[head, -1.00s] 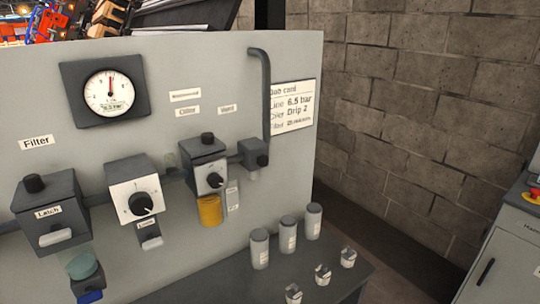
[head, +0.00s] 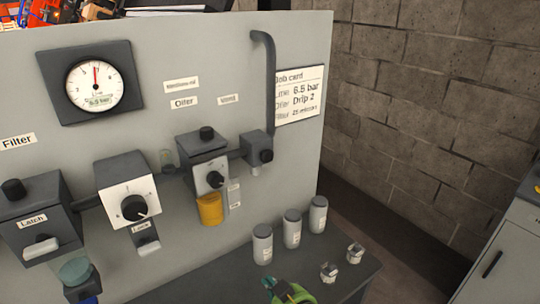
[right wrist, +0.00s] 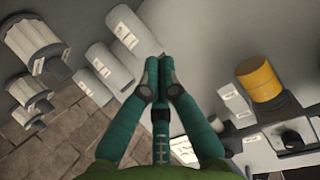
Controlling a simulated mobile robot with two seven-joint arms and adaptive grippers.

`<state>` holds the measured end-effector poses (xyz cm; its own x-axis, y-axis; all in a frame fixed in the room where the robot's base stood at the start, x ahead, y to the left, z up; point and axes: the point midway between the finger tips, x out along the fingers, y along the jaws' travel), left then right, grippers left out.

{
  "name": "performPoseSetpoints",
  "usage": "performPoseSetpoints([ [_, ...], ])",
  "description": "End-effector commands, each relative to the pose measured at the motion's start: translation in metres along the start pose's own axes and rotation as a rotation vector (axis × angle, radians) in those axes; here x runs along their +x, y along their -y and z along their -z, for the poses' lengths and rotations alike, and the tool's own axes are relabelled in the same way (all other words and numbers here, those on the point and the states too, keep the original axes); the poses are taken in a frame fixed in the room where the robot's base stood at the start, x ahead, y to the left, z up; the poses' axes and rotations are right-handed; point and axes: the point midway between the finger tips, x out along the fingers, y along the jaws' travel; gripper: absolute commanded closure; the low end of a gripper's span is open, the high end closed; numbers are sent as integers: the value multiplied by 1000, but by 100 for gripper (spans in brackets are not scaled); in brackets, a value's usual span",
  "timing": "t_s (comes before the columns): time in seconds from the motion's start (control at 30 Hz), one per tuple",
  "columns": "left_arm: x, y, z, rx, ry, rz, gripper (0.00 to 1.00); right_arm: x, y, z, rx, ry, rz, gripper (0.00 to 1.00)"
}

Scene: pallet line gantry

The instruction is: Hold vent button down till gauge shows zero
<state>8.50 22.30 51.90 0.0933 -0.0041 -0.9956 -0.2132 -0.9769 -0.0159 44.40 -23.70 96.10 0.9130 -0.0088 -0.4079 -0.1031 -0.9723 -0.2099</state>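The round gauge (head: 95,86) sits at the upper left of the grey panel in the head view. Its red needle points nearly straight up; the small readout is hard to read. A small dark block (head: 254,145) with a round dark button (head: 266,155) on its face sits at the pipe's lower end, below a label that seems to read Vent (head: 228,99). My right gripper (head: 285,292), green, is at the bottom edge, below and well apart from that block. In the right wrist view its fingers (right wrist: 158,66) are together with nothing seen between them. My left gripper is out of view.
Several grey canisters (head: 262,244) and small metal pieces (head: 329,271) stand on the dark shelf (head: 345,290) near my right gripper. The oiler with its yellow bowl (head: 209,209) and a regulator knob (head: 134,207) project from the panel. A grey cabinet (head: 505,260) stands at right.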

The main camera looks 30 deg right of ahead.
Motion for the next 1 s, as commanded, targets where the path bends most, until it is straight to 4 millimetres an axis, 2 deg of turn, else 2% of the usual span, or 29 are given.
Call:
performPoseSetpoints([
  [0.03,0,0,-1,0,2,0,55,3,-2,24,37,-94,13,100],
  [0.17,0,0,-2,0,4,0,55,-2,-5,88,137,-352,72,100],
  [0.3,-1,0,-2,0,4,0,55,-25,-9,152,230,-631,165,100],
  [0.4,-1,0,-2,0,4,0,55,-48,-12,189,281,-811,243,100],
  [0.5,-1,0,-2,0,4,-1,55,-71,-14,214,314,-953,316,100],
  [0.6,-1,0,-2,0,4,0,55,-90,-16,230,332,-1053,373,100],
  [0.7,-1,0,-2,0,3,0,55,-102,-16,238,341,-1111,410,100],
  [1.0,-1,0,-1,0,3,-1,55,-108,-17,241,343,-1140,428,100],
])
